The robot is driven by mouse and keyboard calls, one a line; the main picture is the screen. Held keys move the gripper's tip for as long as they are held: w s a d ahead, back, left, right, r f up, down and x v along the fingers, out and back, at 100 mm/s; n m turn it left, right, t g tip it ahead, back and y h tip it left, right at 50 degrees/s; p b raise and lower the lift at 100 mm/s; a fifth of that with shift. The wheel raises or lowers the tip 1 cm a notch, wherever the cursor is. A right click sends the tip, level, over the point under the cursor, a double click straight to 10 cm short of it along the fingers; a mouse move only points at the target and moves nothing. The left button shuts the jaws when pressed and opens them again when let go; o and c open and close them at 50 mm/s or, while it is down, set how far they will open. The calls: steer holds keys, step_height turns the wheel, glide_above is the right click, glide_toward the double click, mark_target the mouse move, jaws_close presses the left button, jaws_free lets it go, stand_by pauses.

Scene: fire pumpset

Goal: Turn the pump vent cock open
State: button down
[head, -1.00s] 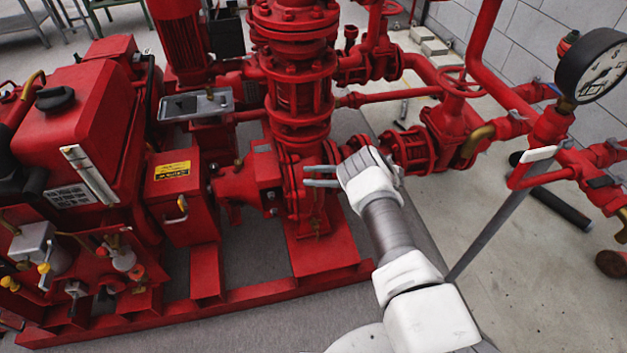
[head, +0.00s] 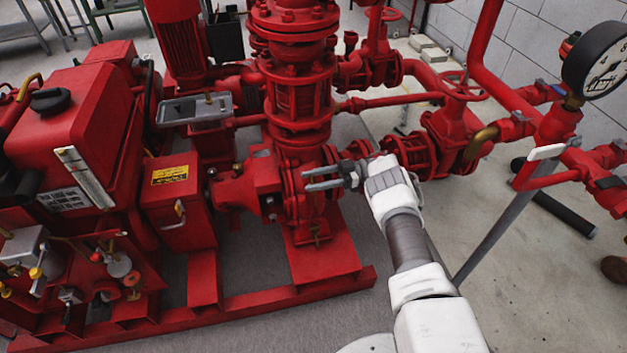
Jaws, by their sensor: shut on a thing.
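My gripper (head: 308,180) reaches in from the right, with its grey fingers in front of the red pump casing (head: 290,205). The fingers point left and their tips are at the casing's upper part. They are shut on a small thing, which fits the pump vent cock. The cock itself is hidden by the fingers or too small to make out, so its handle angle cannot be told. A small brass fitting (head: 317,236) shows low on the casing, below the fingers and apart from them.
A red vertical pipe stack (head: 298,85) rises just behind the gripper. A flanged valve (head: 450,140) and a pressure gauge (head: 597,63) stand to the right. The red engine box (head: 85,120) fills the left. Open floor (head: 530,270) lies at the lower right.

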steer(key=shift+a, duration=0.15)
steer(key=shift+c, duration=1.6)
jaws_free()
steer(key=shift+d, duration=0.25)
